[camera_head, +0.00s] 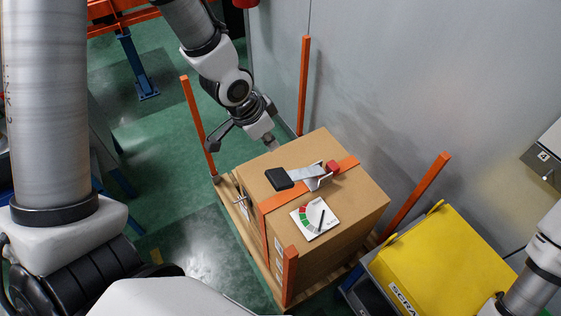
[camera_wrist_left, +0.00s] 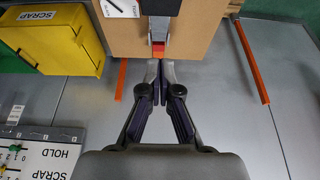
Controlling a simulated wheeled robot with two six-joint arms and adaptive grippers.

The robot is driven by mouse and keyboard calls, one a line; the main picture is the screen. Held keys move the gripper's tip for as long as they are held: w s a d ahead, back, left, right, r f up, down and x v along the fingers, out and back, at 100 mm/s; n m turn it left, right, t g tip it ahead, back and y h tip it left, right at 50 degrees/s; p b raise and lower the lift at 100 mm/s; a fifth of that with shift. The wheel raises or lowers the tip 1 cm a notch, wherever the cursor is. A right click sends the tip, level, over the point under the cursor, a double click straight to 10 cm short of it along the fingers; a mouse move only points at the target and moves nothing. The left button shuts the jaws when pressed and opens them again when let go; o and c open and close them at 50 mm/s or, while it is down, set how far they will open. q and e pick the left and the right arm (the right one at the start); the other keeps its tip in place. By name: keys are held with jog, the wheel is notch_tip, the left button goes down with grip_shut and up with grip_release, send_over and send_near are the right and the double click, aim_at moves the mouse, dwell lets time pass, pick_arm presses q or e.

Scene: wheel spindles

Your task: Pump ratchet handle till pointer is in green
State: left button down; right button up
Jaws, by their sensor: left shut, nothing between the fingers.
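A brown cardboard box (camera_head: 350,225) is bound by an orange strap (camera_head: 270,203). The ratchet (camera_head: 309,172) sits on its top, with a black grip (camera_head: 279,179) at the left end of the handle and a red tab (camera_head: 333,166) at the other. The handle lies low. A white gauge card (camera_head: 330,227) has red and green segments on its left. Its black pointer (camera_head: 321,217) appears outside the green. My right gripper is out of view.
The box stands on a wooden pallet (camera_head: 257,251) with orange corner posts (camera_head: 303,85). A grey wall (camera_head: 430,80) rises close behind. A yellow SCRAP bin (camera_head: 445,262) stands at right. Green floor (camera_head: 160,205) is open at left.

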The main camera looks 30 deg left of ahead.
pick_arm(q)
jog(key=shift+w+f, duration=0.1)
jog(key=shift+w, duration=0.15)
jog(key=p, duration=0.1)
send_over(283, 175)
notch_tip(283, 175, down, 10)
jog(key=shift+r, duration=0.15)
jog(key=shift+s+a+f+p, duration=0.15)
jog(key=shift+s+f+p, duration=0.15)
jog(key=shift+f, duration=0.25)
jog(key=shift+s+a+f+p, duration=0.15)
jog(key=shift+s+f, duration=0.1)
jog(key=shift+f, duration=0.3)
jog(key=shift+s+a+f, duration=0.1)
jog(key=shift+s+f, duration=0.05)
jog(key=shift+f, duration=0.3)
jog(key=shift+f, duration=0.1)
